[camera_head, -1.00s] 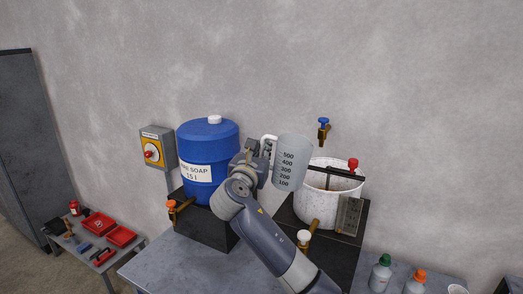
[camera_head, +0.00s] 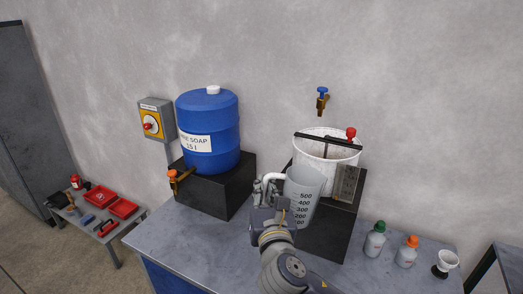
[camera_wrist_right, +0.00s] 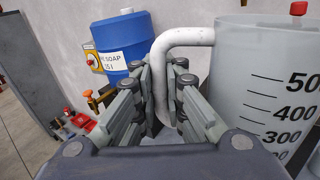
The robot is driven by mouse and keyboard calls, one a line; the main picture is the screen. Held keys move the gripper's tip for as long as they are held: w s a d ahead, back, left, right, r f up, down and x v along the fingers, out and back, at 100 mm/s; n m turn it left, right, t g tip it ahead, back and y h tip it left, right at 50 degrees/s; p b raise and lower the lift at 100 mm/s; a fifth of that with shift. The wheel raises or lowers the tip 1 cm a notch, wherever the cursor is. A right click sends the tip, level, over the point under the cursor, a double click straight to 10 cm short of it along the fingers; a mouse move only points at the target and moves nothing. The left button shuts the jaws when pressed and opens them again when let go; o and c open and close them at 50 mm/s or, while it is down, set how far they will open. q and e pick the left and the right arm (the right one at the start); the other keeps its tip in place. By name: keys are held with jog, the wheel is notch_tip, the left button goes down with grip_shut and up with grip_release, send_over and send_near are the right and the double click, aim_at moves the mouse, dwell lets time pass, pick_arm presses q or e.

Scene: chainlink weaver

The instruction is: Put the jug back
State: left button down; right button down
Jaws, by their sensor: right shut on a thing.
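The jug (camera_head: 304,190) is a translucent grey measuring jug with black graduation marks and a white handle. It is upright in front of the white pot's black stand in the head view. In the right wrist view the jug (camera_wrist_right: 262,85) fills the right side, with its handle (camera_wrist_right: 160,80) between my fingers. My right gripper (camera_head: 268,187) is shut on the handle, at the jug's left side. I cannot tell whether the jug's base touches the table; its lower part is hidden by my arm. My left gripper is out of view.
A blue soap drum (camera_head: 210,150) with a brass tap stands on a black block (camera_head: 225,195) at left. The white pot (camera_head: 325,155) is behind the jug. Bottles (camera_head: 375,240) and a small white cup (camera_head: 446,262) stand right. The grey tabletop (camera_head: 190,235) is clear at front left.

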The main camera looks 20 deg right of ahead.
jog(key=s+a+f+n+y, duration=0.3)
jog(key=s+f, duration=0.4)
jog(key=s, duration=0.4)
jog(key=shift+a+f+t+y, duration=0.2)
jog(key=shift+a+t+y, duration=0.25)
jog(key=shift+y, duration=0.55)
